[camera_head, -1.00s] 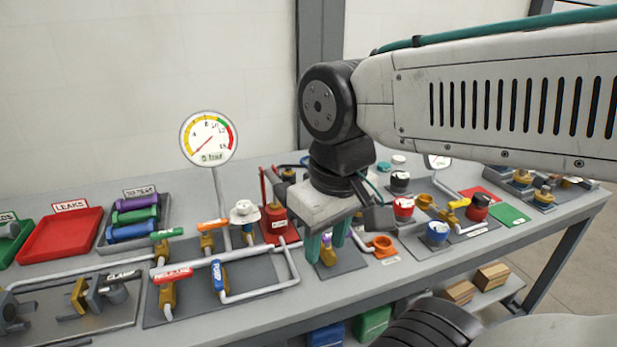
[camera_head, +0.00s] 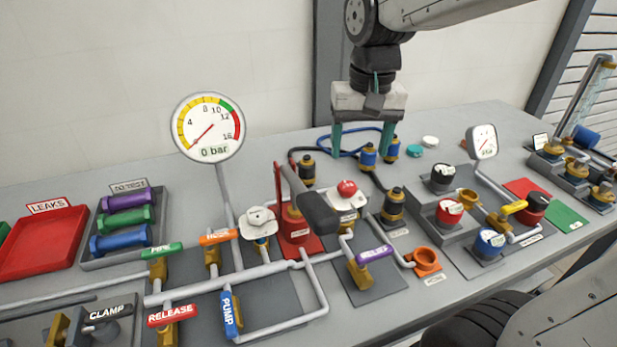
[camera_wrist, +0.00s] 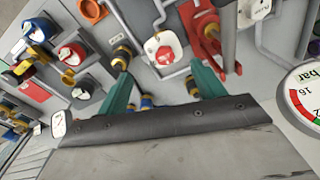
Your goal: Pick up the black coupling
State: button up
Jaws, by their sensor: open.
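Two dark couplings with brass rings stand on the bench in the head view: a black coupling (camera_head: 393,204) right of centre with a dark hose at it, and another dark coupling (camera_head: 308,169) further left. I cannot tell which one the task means. The first also shows in the wrist view (camera_wrist: 122,56). My gripper (camera_head: 362,151) points down, open and empty, behind and left of the right-hand coupling, near the blue couplings. In the wrist view its teal fingers (camera_wrist: 163,88) are apart, with a blue coupling (camera_wrist: 147,102) showing between them. Its height above the bench is unclear.
A blue coupling (camera_head: 368,156) and a blue hose (camera_head: 345,141) lie close to the fingers. A pressure gauge (camera_head: 208,128) rises at left. The red pump's black handle (camera_head: 318,212) sticks out in front. Colour-capped fittings (camera_head: 450,211) stand at right.

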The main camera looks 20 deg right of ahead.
jog(key=w+a+f+m, duration=0.15)
jog(key=w+f, duration=0.35)
jog(key=w, duration=0.8)
jog(key=m, duration=0.2)
send_over(307, 162)
jog(key=shift+g, duration=0.4)
notch_tip(307, 162, down, 7)
jog(key=shift+f, duration=0.1)
jog(key=f, duration=0.5)
jog(key=w+f, duration=0.1)
jog(key=f, duration=0.2)
jog(key=shift+d+f, duration=0.1)
jog(key=shift+f, duration=0.1)
jog(key=c, duration=1.2)
